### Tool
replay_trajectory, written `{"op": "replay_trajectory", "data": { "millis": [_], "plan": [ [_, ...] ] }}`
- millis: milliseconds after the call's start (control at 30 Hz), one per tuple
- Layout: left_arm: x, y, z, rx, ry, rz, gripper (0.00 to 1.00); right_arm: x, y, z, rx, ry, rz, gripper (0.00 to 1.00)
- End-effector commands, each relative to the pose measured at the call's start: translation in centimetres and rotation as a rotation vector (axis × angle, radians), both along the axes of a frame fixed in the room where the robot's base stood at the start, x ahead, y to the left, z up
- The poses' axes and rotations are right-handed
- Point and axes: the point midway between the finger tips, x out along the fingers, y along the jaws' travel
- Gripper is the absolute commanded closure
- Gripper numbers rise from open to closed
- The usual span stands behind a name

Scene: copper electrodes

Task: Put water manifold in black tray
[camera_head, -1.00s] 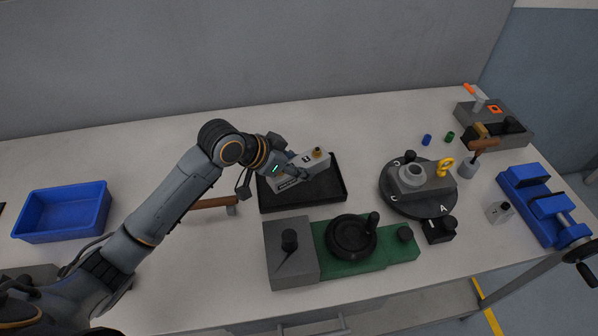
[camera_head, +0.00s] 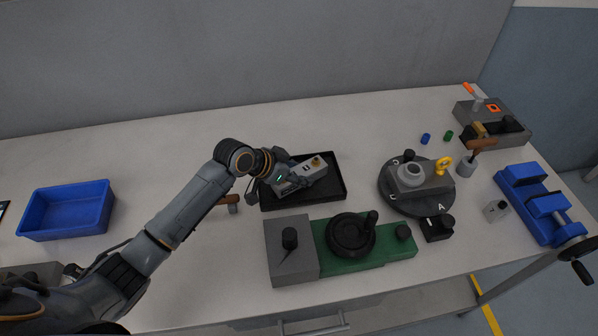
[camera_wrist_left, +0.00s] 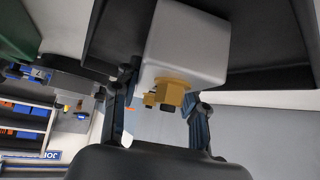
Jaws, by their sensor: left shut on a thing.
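The water manifold is a light grey block with a brass fitting (camera_head: 308,168). It is over the black tray (camera_head: 328,198) in the head view, low and within its outline; I cannot tell whether it touches the tray floor. My left gripper (camera_head: 290,180) is shut on the manifold and partly covers its left end. In the left wrist view the manifold (camera_wrist_left: 187,45) shows as a pale block with its brass fitting towards the fingers (camera_wrist_left: 160,110). The dark tray shows behind it. My right gripper is not in view.
A green and grey fixture with a black handwheel (camera_head: 350,236) stands just in front of the tray. A round dark turntable (camera_head: 415,204) is to the right. A hammer (camera_head: 229,200) lies left of the tray, partly behind my arm. A blue bin (camera_head: 66,210) is far left.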

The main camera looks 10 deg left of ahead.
Motion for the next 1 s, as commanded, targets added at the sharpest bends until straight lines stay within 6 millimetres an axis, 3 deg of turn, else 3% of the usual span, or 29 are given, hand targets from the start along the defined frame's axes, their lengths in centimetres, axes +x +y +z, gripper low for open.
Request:
{"op": "replay_trajectory", "data": {
  "millis": [33,133,567,1000],
  "plan": [
    [0.0,0.0,-0.2,0.001,0.001,0.000,0.55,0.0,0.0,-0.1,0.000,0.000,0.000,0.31],
    [0.0,0.0,-0.1,0.001,0.001,0.000,0.35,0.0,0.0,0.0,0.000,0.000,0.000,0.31],
    [-0.2,0.3,0.5,0.001,-0.001,0.001,0.35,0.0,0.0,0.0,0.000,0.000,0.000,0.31],
    [-4.5,4.6,6.4,0.004,-0.003,-0.001,0.35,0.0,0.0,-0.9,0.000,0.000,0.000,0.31]
  ]
}}
